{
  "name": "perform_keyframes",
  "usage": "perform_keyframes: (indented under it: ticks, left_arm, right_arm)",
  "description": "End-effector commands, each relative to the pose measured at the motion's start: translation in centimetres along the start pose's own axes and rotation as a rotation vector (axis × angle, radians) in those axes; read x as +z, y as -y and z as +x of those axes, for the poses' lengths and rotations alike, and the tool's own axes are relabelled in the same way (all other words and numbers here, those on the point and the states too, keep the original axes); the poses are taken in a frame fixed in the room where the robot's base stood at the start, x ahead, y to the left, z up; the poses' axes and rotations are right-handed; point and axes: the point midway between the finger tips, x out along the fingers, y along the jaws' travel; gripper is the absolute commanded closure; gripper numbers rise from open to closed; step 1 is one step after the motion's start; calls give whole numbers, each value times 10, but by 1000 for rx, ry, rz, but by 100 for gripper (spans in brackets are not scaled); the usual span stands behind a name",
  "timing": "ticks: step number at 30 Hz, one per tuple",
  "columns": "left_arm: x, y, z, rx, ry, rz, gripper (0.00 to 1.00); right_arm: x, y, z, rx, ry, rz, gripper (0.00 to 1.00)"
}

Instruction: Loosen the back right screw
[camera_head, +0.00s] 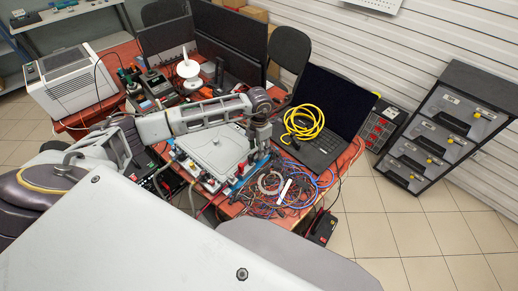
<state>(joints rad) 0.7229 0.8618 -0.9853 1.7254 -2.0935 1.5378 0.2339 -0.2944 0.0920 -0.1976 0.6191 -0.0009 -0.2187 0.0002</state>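A light grey box (212,157) with a flat lid lies on the red table, with connectors and hoses along its edges. My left gripper (257,150) points down at the box's back right corner. Its fingertips are small and dark here, so I cannot tell if they are open or shut, or if they touch anything. I cannot make out the back right screw; the gripper covers that corner. My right gripper is not in view.
A black laptop (326,113) with a coiled yellow cable (303,124) stands right of the gripper. Tangled blue and red wires (290,190) lie in front. A white appliance (72,80), a black chair (289,48) and a drawer cabinet (444,130) stand around the table.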

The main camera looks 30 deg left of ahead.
Motion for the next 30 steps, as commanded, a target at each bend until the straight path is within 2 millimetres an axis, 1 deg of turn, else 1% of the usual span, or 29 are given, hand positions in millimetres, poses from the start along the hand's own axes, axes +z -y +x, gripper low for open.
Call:
perform_keyframes:
  ticks: [15, 18, 24, 30]
  left_arm:
    - [0, -1, -74, 3, 2, -1, 61]
    - [0, -1, -86, 2, 0, -1, 61]
    - [-1, -2, -102, 2, -1, -2, 61]
    - [-1, -1, -106, 2, -2, -2, 61]
  right_arm:
    - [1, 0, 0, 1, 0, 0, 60]
    - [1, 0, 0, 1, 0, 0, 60]
    - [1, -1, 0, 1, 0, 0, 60]
    - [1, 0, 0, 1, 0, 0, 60]
